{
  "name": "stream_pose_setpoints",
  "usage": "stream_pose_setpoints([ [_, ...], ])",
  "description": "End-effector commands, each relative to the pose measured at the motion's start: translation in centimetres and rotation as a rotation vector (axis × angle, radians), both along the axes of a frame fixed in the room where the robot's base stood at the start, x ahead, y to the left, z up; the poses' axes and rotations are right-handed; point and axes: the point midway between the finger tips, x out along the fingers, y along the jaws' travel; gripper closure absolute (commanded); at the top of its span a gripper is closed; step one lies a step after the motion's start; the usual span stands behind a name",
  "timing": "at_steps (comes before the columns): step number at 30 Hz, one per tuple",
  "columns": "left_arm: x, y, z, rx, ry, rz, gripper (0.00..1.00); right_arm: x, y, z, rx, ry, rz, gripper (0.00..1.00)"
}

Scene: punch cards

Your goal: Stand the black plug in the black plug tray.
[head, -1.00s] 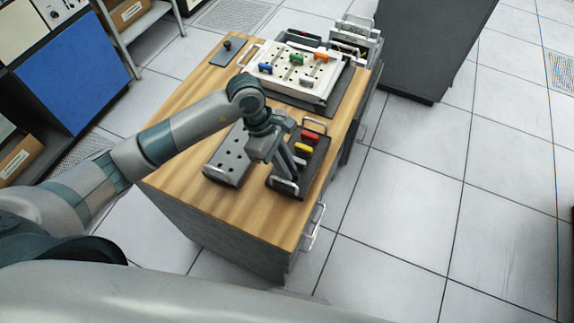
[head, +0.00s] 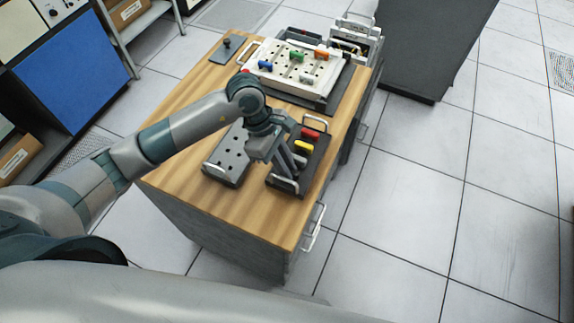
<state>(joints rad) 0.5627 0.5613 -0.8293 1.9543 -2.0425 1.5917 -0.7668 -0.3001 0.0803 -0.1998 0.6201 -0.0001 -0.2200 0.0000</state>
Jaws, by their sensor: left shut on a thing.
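My left gripper (head: 287,172) reaches down over the near part of a dark tray (head: 313,160) with metal handles. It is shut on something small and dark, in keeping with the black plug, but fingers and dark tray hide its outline. I cannot tell whether it touches the tray. My right gripper is not in view.
A white board (head: 285,84) with blue, green, orange and other plugs stands on a dark base at the table's back. The wooden tabletop (head: 185,165) is bare at the left and front. A dark cabinet (head: 425,50) stands beyond the table at the right.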

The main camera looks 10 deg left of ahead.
Motion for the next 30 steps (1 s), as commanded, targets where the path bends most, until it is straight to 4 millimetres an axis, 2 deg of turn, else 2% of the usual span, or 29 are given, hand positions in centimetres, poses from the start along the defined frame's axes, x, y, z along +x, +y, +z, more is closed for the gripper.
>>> stream_pose_setpoints([
  [23, -0.08, 0.01, -0.61, 0.001, 0.002, 0.000, 1.00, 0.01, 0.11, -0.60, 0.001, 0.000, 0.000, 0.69],
  [24, -0.09, 0.01, -0.61, 0.002, 0.003, 0.000, 0.80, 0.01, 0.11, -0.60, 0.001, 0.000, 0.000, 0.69],
  [26, -0.09, 0.01, -0.61, 0.002, 0.003, 0.000, 0.66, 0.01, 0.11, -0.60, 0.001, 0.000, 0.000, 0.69],
  [30, -0.06, 0.00, -0.57, 0.000, 0.002, 0.000, 0.66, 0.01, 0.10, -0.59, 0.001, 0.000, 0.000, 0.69],
])
